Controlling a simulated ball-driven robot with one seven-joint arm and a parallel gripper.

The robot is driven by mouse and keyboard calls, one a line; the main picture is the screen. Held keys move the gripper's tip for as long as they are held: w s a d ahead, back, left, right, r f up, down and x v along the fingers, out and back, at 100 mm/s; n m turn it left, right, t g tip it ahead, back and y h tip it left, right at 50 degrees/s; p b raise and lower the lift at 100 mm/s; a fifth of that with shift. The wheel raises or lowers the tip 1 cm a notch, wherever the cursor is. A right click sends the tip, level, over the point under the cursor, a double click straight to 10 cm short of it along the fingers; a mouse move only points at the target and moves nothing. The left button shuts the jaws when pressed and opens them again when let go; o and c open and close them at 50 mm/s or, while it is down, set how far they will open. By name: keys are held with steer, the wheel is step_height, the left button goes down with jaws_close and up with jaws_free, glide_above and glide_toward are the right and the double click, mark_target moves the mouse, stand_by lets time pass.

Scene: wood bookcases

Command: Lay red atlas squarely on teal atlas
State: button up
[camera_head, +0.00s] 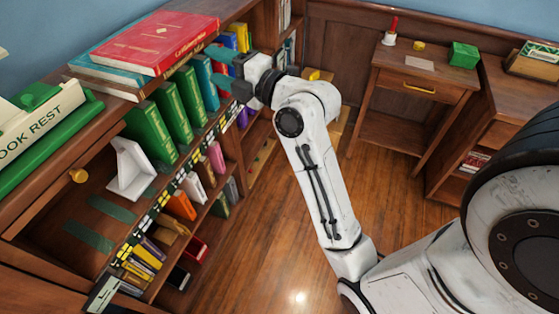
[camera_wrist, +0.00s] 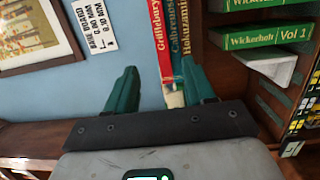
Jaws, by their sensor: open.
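The red atlas (camera_head: 155,42) lies flat on the teal atlas (camera_head: 103,72), on top of the bookcase. The teal cover shows along the left and front edges of the red one, so their edges are not flush. Their spines also show in the wrist view, red (camera_wrist: 162,42) beside teal (camera_wrist: 178,38). My gripper (camera_head: 217,68) is open at the right end of the stack. In the wrist view my fingers (camera_wrist: 158,68) stand apart, the right one partly over the spines. I cannot tell whether either finger touches a book.
A brown book (camera_wrist: 188,35) lies under the teal atlas. A green-and-cream book rest (camera_head: 45,125) stands at left on the bookcase top. A desk (camera_head: 425,85) stands at the back; the wooden floor between is clear.

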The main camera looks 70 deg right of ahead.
steer(key=s+a+f+m+g+y, duration=0.1)
steer(key=s+a+f+m+g, duration=0.2)
steer(key=f, duration=0.4)
steer(key=s+a+f+m+g+y, duration=0.1)
steer(key=a+f+m+g, duration=0.15)
steer(key=a+f, duration=0.4)
steer(key=s+a+f+m+g+y, duration=0.1)
steer(key=s+a+f+m+g, duration=0.15)
steer(key=f, duration=0.55)
steer(key=s+a+f+m+g, duration=0.2)
steer(key=s+f+m+g, duration=0.2)
steer(key=s, duration=0.4)
steer(key=s+a+f+m+g+h, duration=0.1)
steer(key=s+a+f+m+g, duration=0.1)
steer(key=s+f+m+g, duration=0.3)
steer(key=s+f, duration=0.2)
steer(key=s, duration=0.1)
steer(key=shift+s+f, duration=0.25)
steer(key=shift+f, duration=0.05)
steer(key=shift+c, duration=0.2)
